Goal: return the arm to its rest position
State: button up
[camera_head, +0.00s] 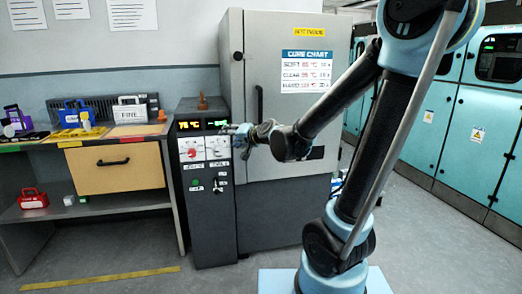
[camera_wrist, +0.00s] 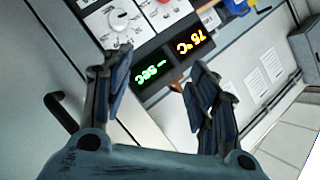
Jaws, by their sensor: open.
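My arm reaches from the right side of the head view toward the dark control cabinet (camera_head: 212,222). My gripper (camera_head: 232,130) is beside the upper front of that cabinet, close to its display and dials. In the wrist view my gripper (camera_wrist: 158,75) is open, its two dark fingers apart with nothing between them. Past the fingers, the control panel shows an orange display (camera_wrist: 195,42) reading 75 °C and a green display (camera_wrist: 152,75) reading dashes and SEC. A white dial (camera_wrist: 118,19) is beyond the left fingertip. I cannot tell whether the fingers touch the panel.
A large grey oven (camera_head: 262,60) with a cure chart (camera_head: 306,71) and a dark door handle (camera_head: 259,102) stands beside the cabinet. A workbench with a wooden drawer (camera_head: 116,167) is at left. Teal machines (camera_head: 436,115) line the right. Open floor (camera_head: 130,255) lies front left.

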jog(key=s+d+f+g+h, duration=0.3)
jog(key=s+d+f, duration=0.2)
jog(key=s+d, duration=0.4)
jog(key=s+d+f+n+g+h, duration=0.1)
jog(key=s+d+f+g+h, duration=0.2)
jog(key=s+d+f, duration=0.3)
jog(key=s+d+f+g+h, duration=0.3)
jog(key=s+d+f, duration=0.3)
jog(key=s+d, duration=0.6)
jog(key=d+h, duration=0.1)
jog(key=d, duration=0.3)
jog(key=shift+s+n, duration=0.4)
jog(key=shift+a+f, duration=0.1)
jog(key=shift+w+f, duration=0.2)
jog(key=shift+w, duration=0.3)
